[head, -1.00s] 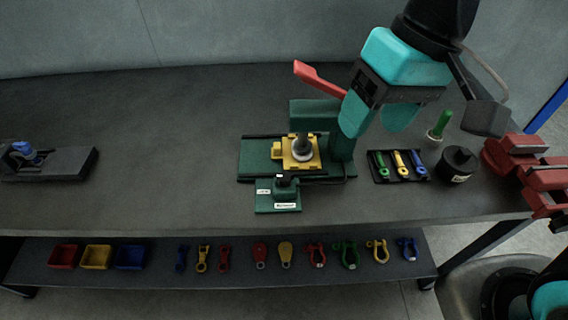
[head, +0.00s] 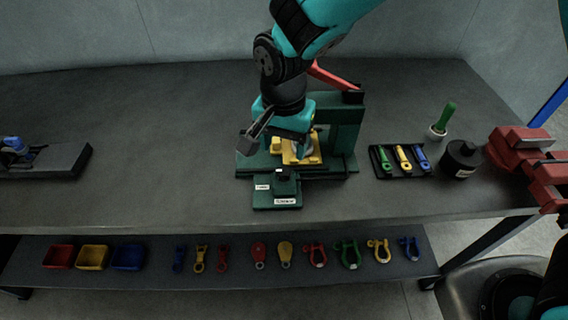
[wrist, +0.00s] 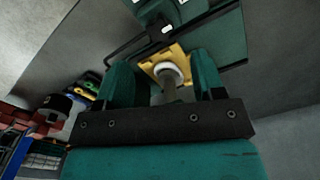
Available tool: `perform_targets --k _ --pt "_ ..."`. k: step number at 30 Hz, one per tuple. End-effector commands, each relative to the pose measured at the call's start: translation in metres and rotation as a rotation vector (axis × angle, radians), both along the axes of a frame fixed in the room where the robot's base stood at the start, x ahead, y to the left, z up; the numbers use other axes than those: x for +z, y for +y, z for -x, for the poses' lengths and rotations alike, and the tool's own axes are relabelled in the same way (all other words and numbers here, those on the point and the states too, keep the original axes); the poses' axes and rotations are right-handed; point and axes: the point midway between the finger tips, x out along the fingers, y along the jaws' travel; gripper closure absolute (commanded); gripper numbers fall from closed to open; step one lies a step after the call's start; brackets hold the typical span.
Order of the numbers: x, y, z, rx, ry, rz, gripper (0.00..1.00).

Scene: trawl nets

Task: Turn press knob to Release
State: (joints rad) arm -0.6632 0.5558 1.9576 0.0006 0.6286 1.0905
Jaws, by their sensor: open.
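The green press (head: 345,130) stands mid-table with a red lever (head: 333,76) on top, partly behind my arm. A small green box at its front carries a dark knob (head: 285,176) with a white mark; it also shows at the top of the wrist view (wrist: 164,27). Two white labels sit on this box, one left of the knob and one in front; their text is too small to read surely. My gripper (head: 287,140) is open above the yellow plate (head: 314,154), behind the knob and apart from it. In the wrist view, a grey post with a white ring (wrist: 170,72) shows between the fingers.
A black tray (head: 376,168) with green, yellow and blue tools, a black cylinder (head: 461,160) and a red clamp (head: 515,150) stand to the right. A dark block (head: 60,162) lies far left. The table front left of the press is clear.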

Motion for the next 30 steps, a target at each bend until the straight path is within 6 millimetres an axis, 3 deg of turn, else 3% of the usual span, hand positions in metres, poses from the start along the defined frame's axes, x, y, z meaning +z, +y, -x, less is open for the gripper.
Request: perform_targets --k 3,9,15,23,30 --pt "-0.026 -0.001 0.001 0.000 0.005 0.003 0.37" --pt "-0.058 -0.001 0.001 0.001 0.003 0.002 0.37" --pt "-0.071 0.000 0.000 0.001 0.000 -0.001 0.37" --pt "-0.072 0.000 0.000 0.001 0.000 -0.001 0.37" --pt "-0.072 0.000 0.000 0.001 0.000 -0.001 0.86"
